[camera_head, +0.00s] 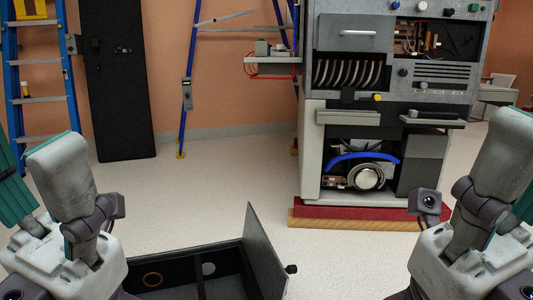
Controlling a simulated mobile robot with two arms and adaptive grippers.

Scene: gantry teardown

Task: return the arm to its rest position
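My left arm (65,215) stands at the lower left, with pale grey links and a dark grey joint. My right arm (480,215) stands at the lower right in a near mirrored pose. Both arms are folded close to the bottom corners and look clear of everything around them. I can make out no gripper fingertips on either arm, and neither arm visibly holds anything.
A grey machine cabinet (352,32) with open bays stands on a red and wooden base (350,224). An open black box (180,250) with a raised lid sits low between my arms. Blue ladders and a black panel (115,90) stand behind. Pale floor between is clear.

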